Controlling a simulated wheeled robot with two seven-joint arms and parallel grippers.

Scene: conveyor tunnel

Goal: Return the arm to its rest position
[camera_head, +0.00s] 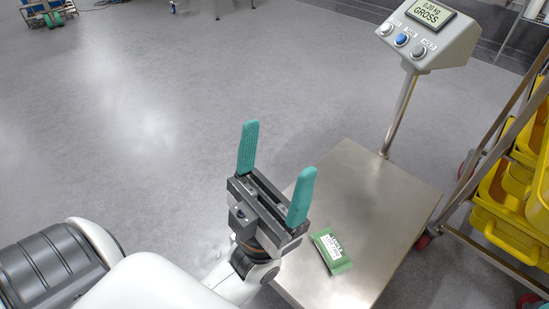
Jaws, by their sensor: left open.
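My left gripper (276,174) is open, with its two teal fingers spread apart and nothing between them. It is in the middle of the head view, and in the picture it overlaps the left edge of the steel scale platform (385,200). A small green packet (331,251) with a white label lies on the platform, to the right of and below the gripper, apart from the fingers. My right gripper is not in view.
The scale's display (430,14) reads 0.20 kg GROSS on a post at the platform's back. A wheeled rack with yellow bins (495,228) stands at the right. Grey floor (130,120) lies open at left. A green-wheeled cart (50,14) is far off.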

